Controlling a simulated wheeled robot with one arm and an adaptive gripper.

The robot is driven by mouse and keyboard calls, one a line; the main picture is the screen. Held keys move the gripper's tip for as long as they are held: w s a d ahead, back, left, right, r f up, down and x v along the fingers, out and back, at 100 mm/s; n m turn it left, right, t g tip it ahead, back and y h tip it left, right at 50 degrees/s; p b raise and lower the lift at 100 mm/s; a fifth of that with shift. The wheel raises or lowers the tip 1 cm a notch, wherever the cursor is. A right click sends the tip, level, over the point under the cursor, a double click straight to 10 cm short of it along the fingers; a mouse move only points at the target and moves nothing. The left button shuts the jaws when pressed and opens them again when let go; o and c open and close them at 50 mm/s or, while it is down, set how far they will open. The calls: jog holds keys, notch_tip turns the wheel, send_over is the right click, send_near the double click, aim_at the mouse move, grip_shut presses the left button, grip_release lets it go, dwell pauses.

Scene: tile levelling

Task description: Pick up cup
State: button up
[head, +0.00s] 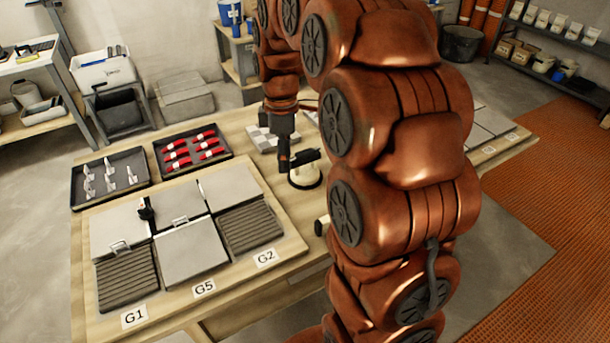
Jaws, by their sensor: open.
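A cup (306,179), which looks like a suction cup with a pale round base and a black handle on top, stands on the wooden table (262,305) right of the tile board. My gripper (287,165) points down at the cup's left side, close to its black handle. It is open. Whether its fingers touch the handle or stand around it, I cannot tell. My large copper arm hides the table to the right of the cup.
A board with grey tiles (192,252) and ribbed beds labelled G1, G5 and G2 lies at front left. Behind it are a tray of metal clips (94,203) and a tray of red wedges (161,172). Small grey blocks (262,140) lie behind the cup.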

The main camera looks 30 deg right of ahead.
aim_at(305, 152)
jog(key=w+d+f+n, duration=0.2)
jog(key=w+d, duration=0.1)
jog(key=d, duration=0.1)
jog(key=w+d+f+n+b, duration=0.1)
jog(key=w+d+f, duration=0.1)
jog(key=w+d, duration=0.1)
jog(key=w+d+f+n+b, duration=0.1)
jog(key=w+d+f+n, duration=0.1)
jog(key=w+d+f, duration=0.1)
jog(key=shift+w+d+n+t, duration=0.15)
jog(key=shift+w+d, duration=0.15)
jog(key=shift+d, duration=0.4)
jog(key=shift+w+d+n+t, duration=0.15)
jog(key=shift+w+d, duration=0.1)
jog(key=shift+d, duration=0.45)
jog(key=shift+w+a+f+p, duration=0.1)
jog(key=shift+f+p, duration=0.35)
jog(key=shift+f, duration=1.5)
jog(key=shift+w+f+p, duration=0.1)
jog(key=shift+f+p, duration=0.3)
jog(key=shift+f, duration=1.55)
jog(key=shift+c, duration=0.4)
grip_shut()
